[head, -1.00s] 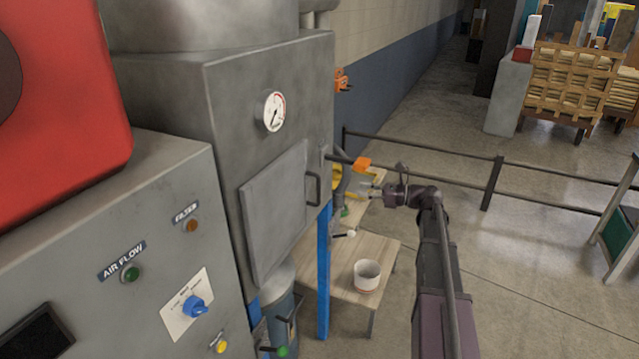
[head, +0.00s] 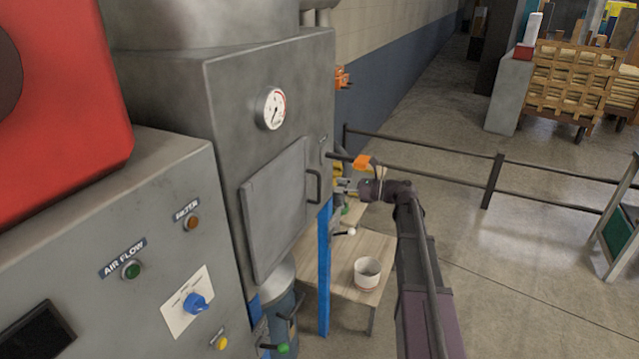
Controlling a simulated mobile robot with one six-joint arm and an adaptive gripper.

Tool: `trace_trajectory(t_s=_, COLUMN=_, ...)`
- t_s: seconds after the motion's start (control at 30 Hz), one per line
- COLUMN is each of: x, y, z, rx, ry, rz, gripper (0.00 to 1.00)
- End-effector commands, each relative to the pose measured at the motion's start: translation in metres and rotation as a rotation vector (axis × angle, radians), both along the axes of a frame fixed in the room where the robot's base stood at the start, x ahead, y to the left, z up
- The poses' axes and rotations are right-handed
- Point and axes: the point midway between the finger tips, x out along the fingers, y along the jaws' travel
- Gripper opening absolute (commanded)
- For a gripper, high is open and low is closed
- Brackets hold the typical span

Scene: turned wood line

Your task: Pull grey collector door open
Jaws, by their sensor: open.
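The grey collector door (head: 275,215) is a flat panel on the front of the grey collector cabinet (head: 225,100) and looks shut. Its dark bar handle (head: 314,187) stands upright near the door's right edge. My gripper (head: 341,187) is open and empty, a little to the right of the handle, with its fingers pointing left toward it. A gap shows between the fingertips and the handle in the picture; the exact depth between them is hard to judge.
A dark lever with an orange grip (head: 362,162) sticks out just above my gripper. Below are a wooden table (head: 335,273) with a white pot (head: 367,274) and a blue post (head: 324,270). A control panel (head: 140,290) stands at left. A dark railing (head: 450,178) runs behind my arm.

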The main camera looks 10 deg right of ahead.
Motion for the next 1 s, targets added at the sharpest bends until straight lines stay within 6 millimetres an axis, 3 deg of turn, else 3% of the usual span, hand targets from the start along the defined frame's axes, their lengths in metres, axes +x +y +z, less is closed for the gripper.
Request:
trace_trajectory(t_s=0.4, x=0.024, y=0.050, z=0.000, rx=0.000, ry=0.000, rz=0.000, gripper=0.54)
trace_trajectory(t_s=0.9, x=0.028, y=0.059, z=0.000, rx=0.000, ry=0.000, rz=-0.001, gripper=0.54)
trace_trajectory(t_s=0.93, x=0.028, y=0.059, z=0.000, rx=0.000, ry=0.000, rz=-0.001, gripper=0.51)
trace_trajectory(t_s=1.0, x=0.028, y=0.059, z=0.000, rx=0.000, ry=0.000, rz=-0.001, gripper=0.30)
